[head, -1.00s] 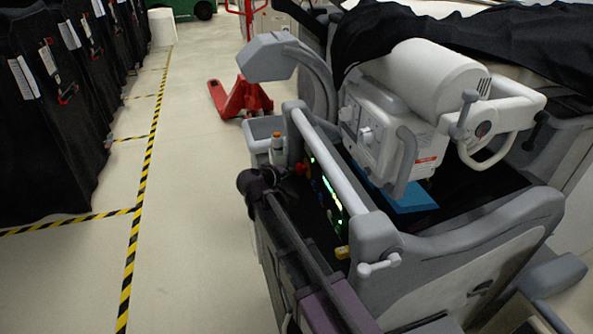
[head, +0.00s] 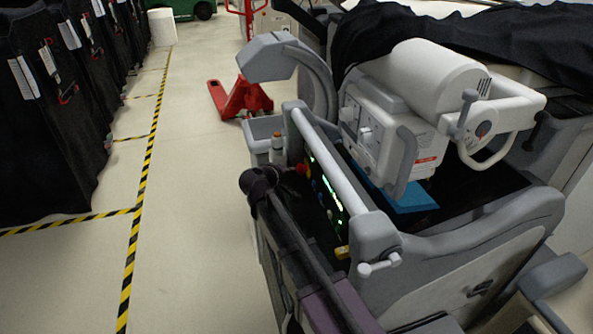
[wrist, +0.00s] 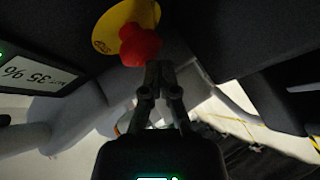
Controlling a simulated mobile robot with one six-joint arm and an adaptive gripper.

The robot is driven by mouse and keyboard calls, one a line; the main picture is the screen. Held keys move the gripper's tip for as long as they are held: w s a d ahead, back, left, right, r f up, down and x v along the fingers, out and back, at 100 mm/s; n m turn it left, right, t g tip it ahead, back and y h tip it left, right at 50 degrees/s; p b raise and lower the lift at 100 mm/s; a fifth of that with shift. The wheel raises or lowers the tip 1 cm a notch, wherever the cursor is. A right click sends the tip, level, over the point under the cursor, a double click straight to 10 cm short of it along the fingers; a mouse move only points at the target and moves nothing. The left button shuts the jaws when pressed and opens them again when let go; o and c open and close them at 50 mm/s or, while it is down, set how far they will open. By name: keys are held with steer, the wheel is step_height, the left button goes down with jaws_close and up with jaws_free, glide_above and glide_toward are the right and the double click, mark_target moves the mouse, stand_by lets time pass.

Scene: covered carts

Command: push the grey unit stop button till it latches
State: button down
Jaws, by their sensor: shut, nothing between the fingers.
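The stop button is a red knob (wrist: 139,46) on a round yellow plate (wrist: 112,28), at the top of the wrist view. In the head view the red button (head: 302,168) is a small spot on the side panel of the grey unit (head: 440,250), near its far end. My gripper (wrist: 159,66) is shut and empty. In the wrist view its fingertips lie at the lower right edge of the red knob; I cannot tell whether they touch it. In the head view the fingers are hard to make out beside my dark wrist.
A lit display (wrist: 35,72) shows left of the button. The unit's panel has green lights and a yellow knob (head: 342,252), below a light rail (head: 330,160). A red pallet jack (head: 240,98) stands behind. Open floor (head: 190,230) lies to the left, with covered carts (head: 45,130) beyond.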

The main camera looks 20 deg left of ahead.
steer(key=shift+d, duration=0.15)
stand_by(0.4)
steer(key=shift+s+a, duration=0.4)
steer(key=shift+a, duration=0.35)
steer(key=shift+a, duration=0.1)
steer(key=s+a, duration=0.1)
steer(key=a, duration=0.1)
steer(key=s+a, duration=0.1)
steer(key=a, duration=0.1)
steer(key=shift+s, duration=0.3)
steer(key=shift+s, duration=0.15)
stand_by(0.9)
